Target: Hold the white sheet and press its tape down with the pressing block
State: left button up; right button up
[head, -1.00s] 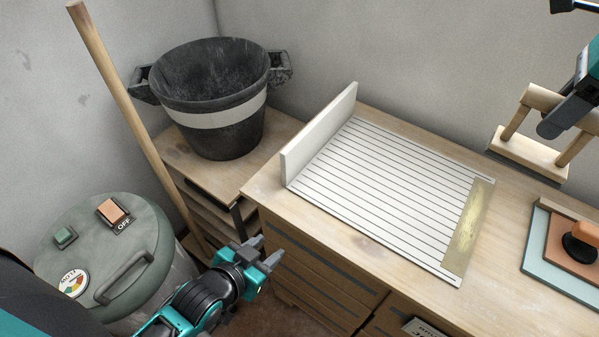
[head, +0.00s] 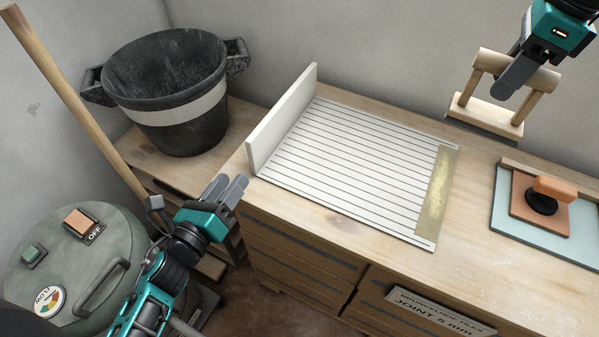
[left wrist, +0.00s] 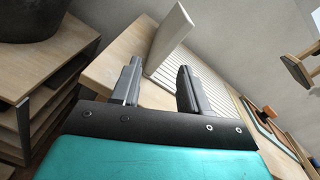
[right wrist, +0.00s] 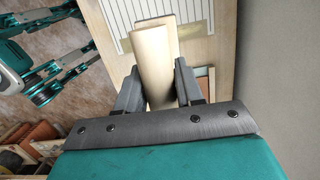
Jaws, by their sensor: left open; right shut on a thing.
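The white sheet (head: 345,165), marked with dark parallel lines, lies flat on the wooden bench. A yellowish tape strip (head: 438,193) runs along its right edge. A white upright board (head: 282,122) stands at its left edge. The wooden pressing block (head: 487,114) with its bar handle hangs above the bench's back right; my right gripper (head: 512,80) is shut on the handle. The right wrist view shows the handle (right wrist: 154,68) between the fingers. My left gripper (head: 228,190) is open and empty, in front of the bench's left end, apart from the board and sheet.
A black bucket (head: 182,128) with a pale band stands on a low wooden stand at the left. A green drum (head: 80,262) with buttons and a leaning wooden pole are nearer. A blue-green board (head: 505,228) with an orange-handled tool lies at the bench's right.

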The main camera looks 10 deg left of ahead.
aim_at(264, 142)
pick_arm(q)
jog(key=w+d+m, duration=0.1)
jog(key=w+m, duration=0.1)
jog(key=w, duration=0.2)
jog(key=w+d+m, duration=0.1)
jog(key=w+m, duration=0.1)
jog(key=w, duration=0.2)
jog(key=w+d+m+h, duration=0.1)
jog(key=w+m, duration=0.1)
jog(key=w, duration=0.2)
jog(key=shift+w+d+r, duration=0.1)
jog(key=shift+w+d, duration=0.1)
jog(key=shift+d, duration=0.15)
jog(key=shift+c, duration=0.2)
grip_shut()
dwell(0.4)
dwell(1.0)
